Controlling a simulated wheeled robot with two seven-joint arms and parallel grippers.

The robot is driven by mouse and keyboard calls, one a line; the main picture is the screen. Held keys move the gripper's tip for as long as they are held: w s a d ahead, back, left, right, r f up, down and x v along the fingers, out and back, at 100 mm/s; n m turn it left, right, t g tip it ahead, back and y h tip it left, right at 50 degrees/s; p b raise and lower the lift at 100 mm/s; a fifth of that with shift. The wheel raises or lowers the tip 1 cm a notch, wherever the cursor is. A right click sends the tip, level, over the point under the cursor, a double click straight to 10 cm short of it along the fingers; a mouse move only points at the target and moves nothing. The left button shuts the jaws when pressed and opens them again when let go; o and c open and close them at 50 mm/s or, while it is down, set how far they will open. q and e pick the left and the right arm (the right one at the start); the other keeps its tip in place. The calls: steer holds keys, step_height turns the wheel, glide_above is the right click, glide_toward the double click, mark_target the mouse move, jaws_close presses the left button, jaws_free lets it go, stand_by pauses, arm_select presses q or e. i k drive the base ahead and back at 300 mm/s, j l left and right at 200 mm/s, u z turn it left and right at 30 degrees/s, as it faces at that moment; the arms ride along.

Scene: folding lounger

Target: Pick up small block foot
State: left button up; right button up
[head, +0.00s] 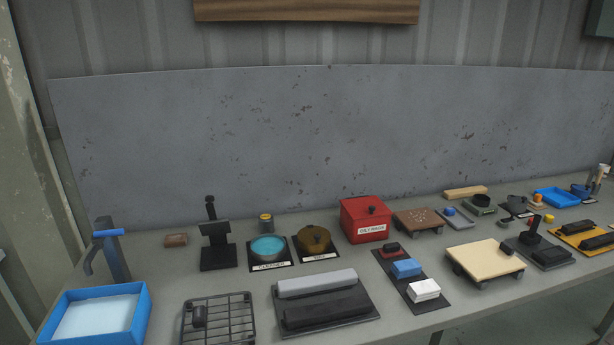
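No gripper or arm of mine shows in the head view. No thing is marked as the small block foot, and I cannot tell for certain which it is. A short dark piece (199,315) stands on the wire rack (217,328) at the front left. A dark red block (391,249), a blue block (406,268) and a white block (424,290) lie in a row on a dark strip.
The grey bench is crowded. A blue basin (139,318) stands front left, with cleaner dish (267,247), brown pot (315,240) and red lidded box (365,220) behind. Two long bars lie on a dark tray (362,322) at the front. A metal panel (300,140) closes the back.

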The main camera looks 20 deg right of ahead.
mark_target(448, 211)
steer(key=l+u, duration=0.15)
steer(key=l, duration=0.35)
steer(key=k+l+u, duration=0.1)
steer(key=l, duration=0.35)
steer(key=k+l+u, duration=0.15)
steer(key=l, duration=0.3)
steer(key=k+l+u, duration=0.1)
steer(key=l, duration=0.35)
steer(key=k+l+u, duration=0.15)
steer(key=l, duration=0.3)
steer(key=k+l+u, duration=0.15)
steer(key=l, duration=0.25)
steer(key=k+l+u, duration=0.1)
steer(key=k+l, duration=0.2)
steer(key=k+l+u, duration=0.15)
steer(key=l, duration=0.3)
steer(key=l+u, duration=0.1)
steer(key=l, duration=0.35)
steer(key=k+l+u, duration=0.1)
steer(key=l, duration=0.3)
steer(key=k+l, duration=0.1)
steer(key=l, duration=0.35)
steer(key=l+u, duration=0.15)
steer(key=l, duration=0.25)
steer(key=i, duration=0.1)
